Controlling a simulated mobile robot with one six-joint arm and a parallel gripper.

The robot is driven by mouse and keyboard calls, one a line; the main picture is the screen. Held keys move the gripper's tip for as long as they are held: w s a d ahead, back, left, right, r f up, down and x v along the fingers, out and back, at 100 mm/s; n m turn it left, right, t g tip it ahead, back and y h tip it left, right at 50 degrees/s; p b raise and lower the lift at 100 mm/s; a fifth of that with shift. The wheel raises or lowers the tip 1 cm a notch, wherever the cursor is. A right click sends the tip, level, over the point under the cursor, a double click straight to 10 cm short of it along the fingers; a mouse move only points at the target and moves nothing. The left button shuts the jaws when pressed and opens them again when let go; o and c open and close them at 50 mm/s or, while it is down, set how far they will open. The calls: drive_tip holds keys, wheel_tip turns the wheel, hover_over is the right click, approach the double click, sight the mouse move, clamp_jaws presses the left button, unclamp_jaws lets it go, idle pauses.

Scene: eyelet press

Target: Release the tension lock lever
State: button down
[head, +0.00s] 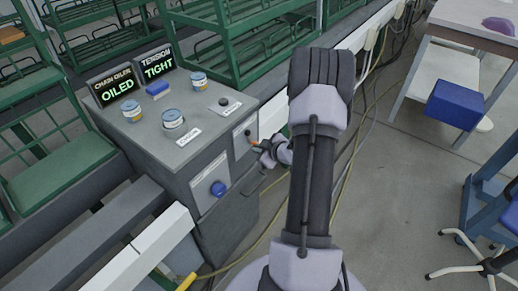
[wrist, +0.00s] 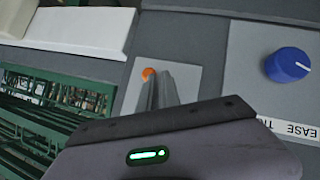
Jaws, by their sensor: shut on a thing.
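The tension lock lever shows as a small orange tip (head: 249,139) on a light plate on the side of the grey control box (head: 215,235). In the wrist view the orange tip (wrist: 149,74) stands just past my fingertips. My gripper (head: 257,145) reaches the plate from the right and is shut on the lever. Its fingers (wrist: 160,90) also show in the wrist view and hide most of the lever. The tension display (head: 158,66) on the box reads TIGHT.
A blue knob (head: 218,188) sits on a lower plate left of my gripper. A second display (head: 115,88) reads OILED. Jars, a blue block (head: 158,88) and a black button (head: 224,101) are on the box top. Green racks (head: 240,40) stand behind; cables lie on the floor at right.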

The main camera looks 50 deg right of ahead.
drive_tip(key=shift+a+f, duration=0.1)
drive_tip(key=shift+f, duration=0.15)
drive_tip(key=shift+w+r+p, duration=0.35)
drive_tip(key=shift+r+p, duration=0.25)
drive_tip(key=shift+r, duration=0.2)
